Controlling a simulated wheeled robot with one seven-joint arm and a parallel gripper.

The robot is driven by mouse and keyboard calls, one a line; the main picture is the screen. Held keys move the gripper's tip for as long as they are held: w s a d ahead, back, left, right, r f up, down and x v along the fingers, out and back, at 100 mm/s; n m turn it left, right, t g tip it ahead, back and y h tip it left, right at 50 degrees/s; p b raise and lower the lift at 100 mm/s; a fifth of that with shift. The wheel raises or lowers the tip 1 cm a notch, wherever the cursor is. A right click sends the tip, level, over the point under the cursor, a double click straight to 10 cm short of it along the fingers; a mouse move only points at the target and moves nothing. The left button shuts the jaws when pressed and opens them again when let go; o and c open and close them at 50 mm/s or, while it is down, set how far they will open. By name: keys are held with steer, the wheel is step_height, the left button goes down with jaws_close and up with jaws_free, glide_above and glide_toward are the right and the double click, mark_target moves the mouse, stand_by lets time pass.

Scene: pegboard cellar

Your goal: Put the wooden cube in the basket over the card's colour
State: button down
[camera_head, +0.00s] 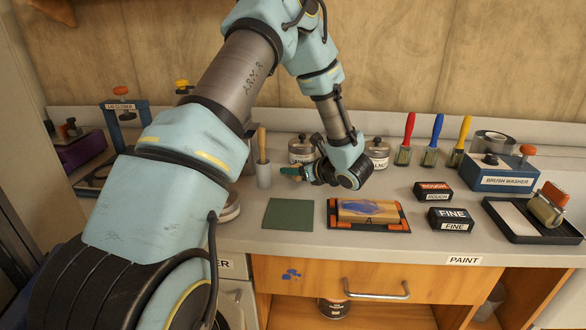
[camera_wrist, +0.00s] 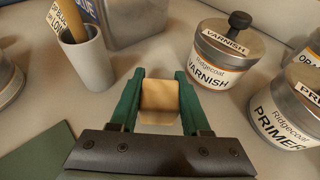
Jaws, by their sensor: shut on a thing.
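My gripper (camera_wrist: 158,82) is shut on the wooden cube (camera_wrist: 160,103), a plain tan block between its green fingers in the wrist view. In the head view my gripper (camera_head: 290,171) is above the rear of the worktop, and the cube cannot be made out there. A flat green square (camera_head: 288,214) lies on the worktop in front of my gripper; whether it is the card I cannot tell. Part of it shows at lower left in the wrist view (camera_wrist: 35,158). I see no basket in either view.
Varnish (camera_wrist: 214,56) and primer (camera_wrist: 287,108) tins stand right of my gripper in the wrist view; a grey cup (camera_wrist: 83,58) stands left. A blue-stained block (camera_head: 368,211) lies on an orange-and-black tray (camera_head: 399,219). Sanding blocks (camera_head: 450,219) and a brush washer (camera_head: 503,174) stand right.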

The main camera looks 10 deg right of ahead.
steer(key=shift+f, duration=0.45)
steer(key=shift+f, duration=0.2)
steer(key=shift+c, duration=1.8)
jaws_free()
steer(key=shift+r, duration=0.1)
